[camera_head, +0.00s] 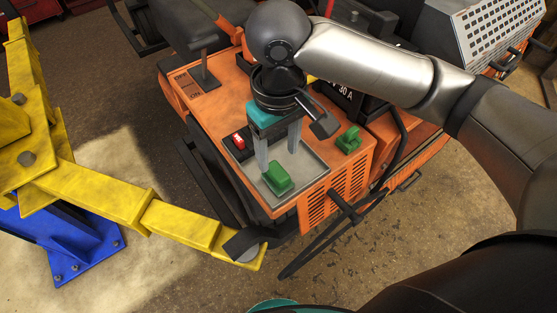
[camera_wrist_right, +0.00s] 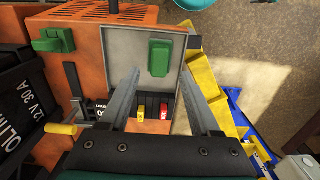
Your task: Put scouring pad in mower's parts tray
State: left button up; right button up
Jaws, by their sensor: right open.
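The grey, shallow parts tray (camera_head: 309,171) is set in the orange mower's top, near its front corner. A green block that looks like the scouring pad (camera_head: 278,178) lies in the tray. In the right wrist view the pad (camera_wrist_right: 160,58) rests on the tray floor (camera_wrist_right: 125,45), clear of the walls. My right gripper (camera_head: 278,160) points down over the tray, open. Its two fingers (camera_wrist_right: 162,66) are apart with nothing held between them, and the pad shows beyond the tips. My left gripper is not seen.
A green latch-like part (camera_head: 348,140) sits on the orange body beside the tray. A dark recess with a red piece (camera_head: 238,141) borders the tray. A yellow lift arm (camera_head: 110,195) with a blue base (camera_head: 75,240) stands at left. A black battery (camera_wrist_right: 20,110) is nearby.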

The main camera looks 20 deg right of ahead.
aim_at(278, 172)
notch_tip(278, 172, up, 6)
jog(key=shift+p, duration=0.4)
dwell(0.3)
